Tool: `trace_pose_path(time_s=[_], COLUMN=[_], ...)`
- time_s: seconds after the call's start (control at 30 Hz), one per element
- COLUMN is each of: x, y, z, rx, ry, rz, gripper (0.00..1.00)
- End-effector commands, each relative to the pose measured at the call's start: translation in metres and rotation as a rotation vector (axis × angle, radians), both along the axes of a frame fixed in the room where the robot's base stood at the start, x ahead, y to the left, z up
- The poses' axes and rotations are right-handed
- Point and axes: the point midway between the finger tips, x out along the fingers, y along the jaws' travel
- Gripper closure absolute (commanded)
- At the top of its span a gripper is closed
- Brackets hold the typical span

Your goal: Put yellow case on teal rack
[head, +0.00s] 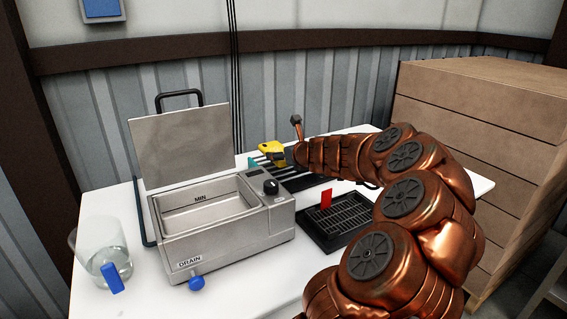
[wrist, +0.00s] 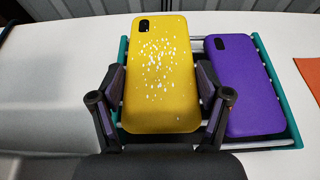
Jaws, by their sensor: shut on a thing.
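The yellow case (wrist: 160,75), with white speckles and a dark camera cutout, fills the middle of the wrist view. My gripper (wrist: 163,90) is shut on its two long sides near the lower half. The teal rack (wrist: 292,112), with teal side rails and pale bars, lies behind and below the case. The yellow case overlaps the rack's left part; I cannot tell whether it touches. A purple case (wrist: 242,85) is on the rack's right part. In the head view the yellow case (head: 271,147) is tilted above the rack's teal end (head: 252,163), and my arm partly hides the rack.
A steel bath (head: 225,235) with a raised lid stands left of the rack. A black grated tray (head: 345,222) with a red upright piece (head: 326,199) is in front. A glass beaker (head: 105,250) stands at far left. Wooden boxes (head: 480,110) rise at right.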

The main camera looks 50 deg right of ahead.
Motion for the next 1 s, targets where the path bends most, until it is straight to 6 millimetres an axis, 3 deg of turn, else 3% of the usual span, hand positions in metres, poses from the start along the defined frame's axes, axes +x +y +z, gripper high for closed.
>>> trace_pose_path(time_s=[0.27,0.63,0.67,0.87,1.0], x=[0.0,0.0,0.0,0.0,-0.001], y=[0.0,0.0,0.0,0.0,0.0], z=[-0.03,-0.032,-0.032,-0.032,-0.032], rx=[0.003,0.001,0.001,0.0,0.0], ry=[-0.001,0.0,0.0,0.0,0.0], rz=[0.001,0.001,0.001,0.0,0.0], gripper=[0.53,0.53,0.23,0.02,0.0])
